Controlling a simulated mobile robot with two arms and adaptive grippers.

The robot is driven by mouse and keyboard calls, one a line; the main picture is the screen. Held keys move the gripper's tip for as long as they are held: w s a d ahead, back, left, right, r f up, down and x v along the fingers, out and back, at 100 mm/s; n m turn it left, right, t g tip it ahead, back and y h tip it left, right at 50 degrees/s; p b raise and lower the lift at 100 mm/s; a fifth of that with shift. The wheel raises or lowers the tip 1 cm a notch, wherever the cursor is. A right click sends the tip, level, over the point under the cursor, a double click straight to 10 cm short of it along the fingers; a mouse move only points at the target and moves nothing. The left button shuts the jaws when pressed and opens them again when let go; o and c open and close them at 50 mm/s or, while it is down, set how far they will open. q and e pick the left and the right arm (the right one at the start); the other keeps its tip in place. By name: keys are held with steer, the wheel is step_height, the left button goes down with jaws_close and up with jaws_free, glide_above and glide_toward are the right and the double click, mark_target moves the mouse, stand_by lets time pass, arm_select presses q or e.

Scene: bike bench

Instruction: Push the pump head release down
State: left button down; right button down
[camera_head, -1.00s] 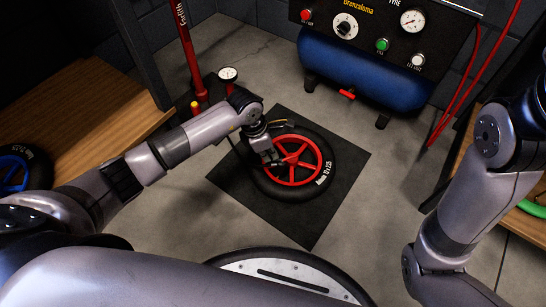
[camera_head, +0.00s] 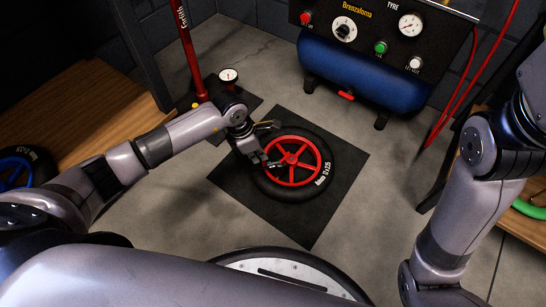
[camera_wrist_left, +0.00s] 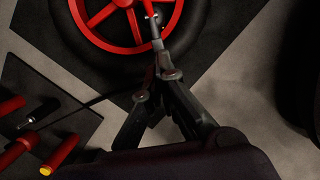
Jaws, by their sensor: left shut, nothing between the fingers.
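A wheel with red spokes and a black tyre (camera_head: 325,175) lies flat on a dark mat; it also shows at the top of the left wrist view (camera_wrist_left: 200,12). What looks like the slim grey pump head (camera_wrist_left: 156,32) stands at the rim's inner edge, with a thin dark hose near it. My left gripper (camera_head: 264,160) is over the rim's left side. In the left wrist view its fingers (camera_wrist_left: 162,74) are closed together, empty, by the pump head's near end. I cannot tell whether they touch. The release is too small to make out. My right gripper is out of view.
The red floor pump (camera_head: 190,55) with a gauge (camera_head: 228,75) stands behind my left arm. A blue compressor (camera_head: 360,75) is at the back. A wooden bench (camera_head: 95,105) is at left.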

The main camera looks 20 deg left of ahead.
arm_select(q)
steer(key=v, duration=1)
steer(key=shift+r, duration=0.35)
